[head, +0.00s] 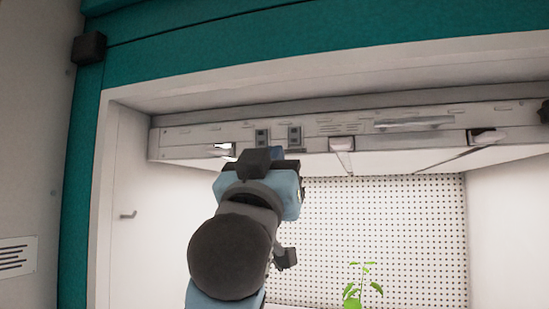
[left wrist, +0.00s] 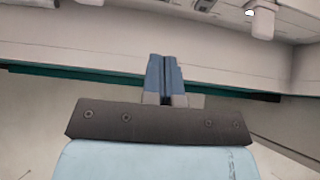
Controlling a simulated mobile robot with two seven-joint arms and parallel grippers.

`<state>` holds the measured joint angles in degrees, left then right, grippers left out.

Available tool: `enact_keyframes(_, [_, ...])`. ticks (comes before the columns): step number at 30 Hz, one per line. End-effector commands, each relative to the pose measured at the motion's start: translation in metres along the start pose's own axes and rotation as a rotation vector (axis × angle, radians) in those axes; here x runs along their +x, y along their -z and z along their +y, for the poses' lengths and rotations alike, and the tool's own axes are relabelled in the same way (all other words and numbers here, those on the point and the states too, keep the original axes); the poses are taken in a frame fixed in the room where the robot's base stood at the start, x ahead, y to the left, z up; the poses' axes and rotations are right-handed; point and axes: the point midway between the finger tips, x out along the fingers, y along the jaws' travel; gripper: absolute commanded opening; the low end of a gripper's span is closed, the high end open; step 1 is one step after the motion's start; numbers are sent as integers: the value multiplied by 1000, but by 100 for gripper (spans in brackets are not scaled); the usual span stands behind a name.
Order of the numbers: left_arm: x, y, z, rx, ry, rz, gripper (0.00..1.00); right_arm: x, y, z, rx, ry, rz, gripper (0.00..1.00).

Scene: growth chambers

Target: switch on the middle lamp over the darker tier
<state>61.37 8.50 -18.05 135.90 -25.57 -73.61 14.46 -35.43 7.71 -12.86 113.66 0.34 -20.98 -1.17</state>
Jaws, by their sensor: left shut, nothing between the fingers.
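A grey lamp housing (head: 400,141) spans the top of the open chamber in the head view. Along its front are a left switch (head: 222,149), a middle switch (head: 342,144) and a right switch (head: 486,137), all pale. My left gripper (head: 278,153) is raised close to the housing, between the left and middle switches, mostly hidden behind its own wrist. In the left wrist view its blue fingers (left wrist: 163,78) are shut and empty. A pale switch (left wrist: 262,22) shows there at the upper right, apart from the fingers; which one I cannot tell. My right gripper is out of view.
Two small dark sockets (head: 295,138) sit between the left and middle switches. A green frame (head: 300,45) surrounds the opening. A green plant (head: 352,292) stands low before the perforated back wall (head: 410,230).

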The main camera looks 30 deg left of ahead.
Motion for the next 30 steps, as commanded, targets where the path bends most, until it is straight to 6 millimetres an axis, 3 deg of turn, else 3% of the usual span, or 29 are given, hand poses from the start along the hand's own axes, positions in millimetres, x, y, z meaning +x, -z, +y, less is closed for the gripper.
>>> enact_keyframes(3, [31, 4, 0, 4, 2, -1, 0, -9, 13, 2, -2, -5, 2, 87])
enact_keyframes(10, [77, 1, 0, 4, 1, -2, 0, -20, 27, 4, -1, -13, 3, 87])
enact_keyframes(18, [96, -24, 0, 2, 1, -1, 0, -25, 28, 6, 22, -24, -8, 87])
enact_keyframes(30, [98, -28, 0, 0, 0, 0, 0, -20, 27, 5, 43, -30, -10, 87])
